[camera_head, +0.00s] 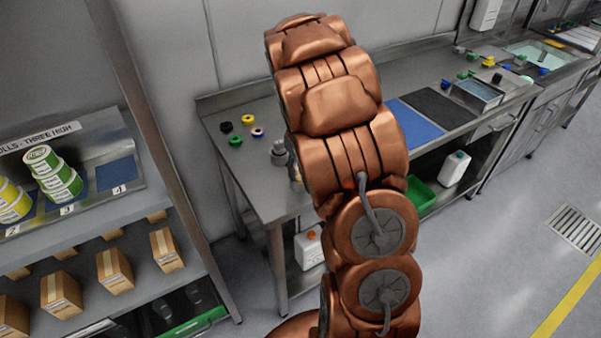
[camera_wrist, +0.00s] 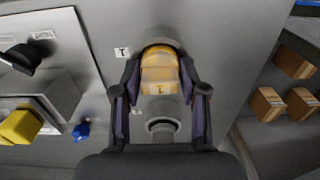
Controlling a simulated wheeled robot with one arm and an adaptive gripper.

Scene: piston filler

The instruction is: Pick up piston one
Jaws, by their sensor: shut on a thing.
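Piston one (camera_wrist: 160,75), an amber, cylinder-like piece with a label reading 1, is between the two dark fingers of my gripper (camera_wrist: 160,68) in the wrist view. The fingers are shut on its sides. A round grey fitting with a dark opening (camera_wrist: 161,128) shows just below the piece in that view. I cannot tell whether the piece touches the surface beneath it. In the head view my copper arm covers the gripper and most of this spot.
The steel bench (camera_head: 240,185) runs along the wall, with several coloured rings at its left end and blue and dark mats (camera_head: 415,122) further right. A shelf of brown boxes (camera_head: 114,270) stands at left.

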